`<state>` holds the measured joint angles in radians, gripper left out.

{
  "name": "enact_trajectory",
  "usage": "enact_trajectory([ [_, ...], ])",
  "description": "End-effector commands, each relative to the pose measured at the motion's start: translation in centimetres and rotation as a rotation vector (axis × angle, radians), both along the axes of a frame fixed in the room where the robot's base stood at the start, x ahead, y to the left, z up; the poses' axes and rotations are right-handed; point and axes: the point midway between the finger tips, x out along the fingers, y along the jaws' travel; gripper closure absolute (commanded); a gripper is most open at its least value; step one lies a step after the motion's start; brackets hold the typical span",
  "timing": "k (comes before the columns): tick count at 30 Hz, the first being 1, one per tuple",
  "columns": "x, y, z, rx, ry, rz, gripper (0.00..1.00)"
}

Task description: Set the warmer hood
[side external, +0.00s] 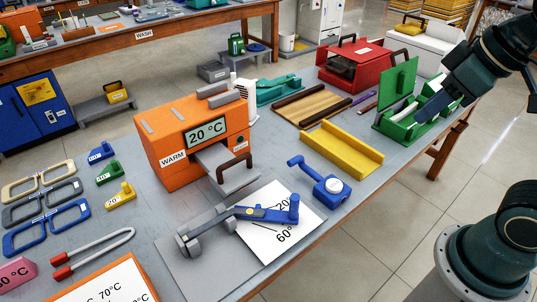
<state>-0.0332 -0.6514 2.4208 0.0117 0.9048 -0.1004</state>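The orange warmer (170,150), labelled WARM, stands at the middle of the table with a display (206,132) reading 20 °C. Grey handle-like parts (216,95) sit on its top. A grey tray (236,178) with a brown handle (235,163) sticks out of its front. I cannot tell which part is the hood. My gripper (432,106) is at the upper right, at the open green box (398,128), far from the warmer. Its fingers are small and partly blend with the box, so their opening is unclear.
A blue tool (265,213) lies on a white sheet in front.

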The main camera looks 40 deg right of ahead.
Motion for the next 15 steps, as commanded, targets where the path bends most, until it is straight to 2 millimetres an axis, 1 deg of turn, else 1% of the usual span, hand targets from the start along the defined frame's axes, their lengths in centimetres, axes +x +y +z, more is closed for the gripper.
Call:
enact_trajectory([
  [1,0.9,0.2,0.3,-0.014,0.011,0.036,0.64],
  [7,4.9,1.4,1.5,-0.084,0.045,0.207,0.64],
  [15,10.8,3.8,2.0,-0.179,0.090,0.449,0.64],
])
